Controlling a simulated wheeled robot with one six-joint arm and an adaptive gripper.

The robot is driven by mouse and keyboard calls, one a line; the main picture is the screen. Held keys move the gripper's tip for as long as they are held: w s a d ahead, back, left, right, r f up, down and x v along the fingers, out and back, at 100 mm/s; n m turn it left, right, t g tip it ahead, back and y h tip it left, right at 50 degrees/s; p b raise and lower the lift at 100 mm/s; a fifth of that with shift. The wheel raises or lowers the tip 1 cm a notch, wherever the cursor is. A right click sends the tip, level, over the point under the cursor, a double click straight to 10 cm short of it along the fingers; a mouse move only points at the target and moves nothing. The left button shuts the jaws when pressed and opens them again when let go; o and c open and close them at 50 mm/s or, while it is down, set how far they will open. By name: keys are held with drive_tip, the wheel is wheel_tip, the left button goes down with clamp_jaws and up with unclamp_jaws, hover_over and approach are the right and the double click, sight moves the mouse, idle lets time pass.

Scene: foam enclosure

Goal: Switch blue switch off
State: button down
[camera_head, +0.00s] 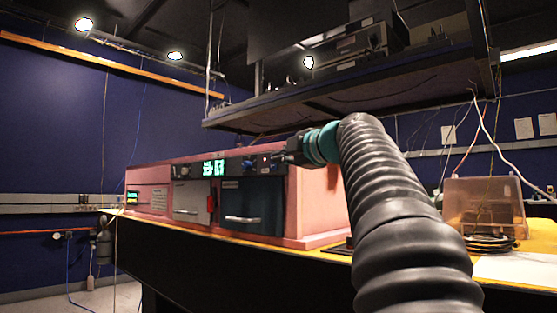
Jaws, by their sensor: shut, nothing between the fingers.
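A dark control panel (230,165) with a lit green display (213,168) runs along the upper front of the pink foam enclosure (310,190). A small blue part (250,164), seemingly the blue switch, shows on the panel right of the display. It is too small to tell its position. My gripper (277,159) is shut and empty at the right end of the panel, just right of the blue part. I cannot tell whether it touches the panel. The gripper and its teal wrist hide part of the enclosure behind them.
Below the panel are a grey door (192,202) and a dark door (253,206) with handles, and a red part (210,203) between them. A clear orange box (484,208) and coiled cable (490,243) lie right on the yellow tabletop (540,262). A shelf (350,95) hangs overhead.

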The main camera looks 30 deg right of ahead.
sight(273, 165)
drive_tip(key=shift+w+d+f+p, duration=0.15)
drive_tip(key=shift+w+d+p, duration=0.35)
drive_tip(key=shift+w, duration=1.2)
drive_tip(key=shift+w+d+f+p, duration=0.15)
drive_tip(key=shift+w+d+p, duration=0.35)
drive_tip(key=shift+w, duration=1.2)
drive_tip(key=shift+w+d+f+p, duration=0.15)
drive_tip(key=shift+w+d+p, duration=0.35)
drive_tip(key=shift+w, duration=1.2)
drive_tip(key=shift+a, duration=0.15)
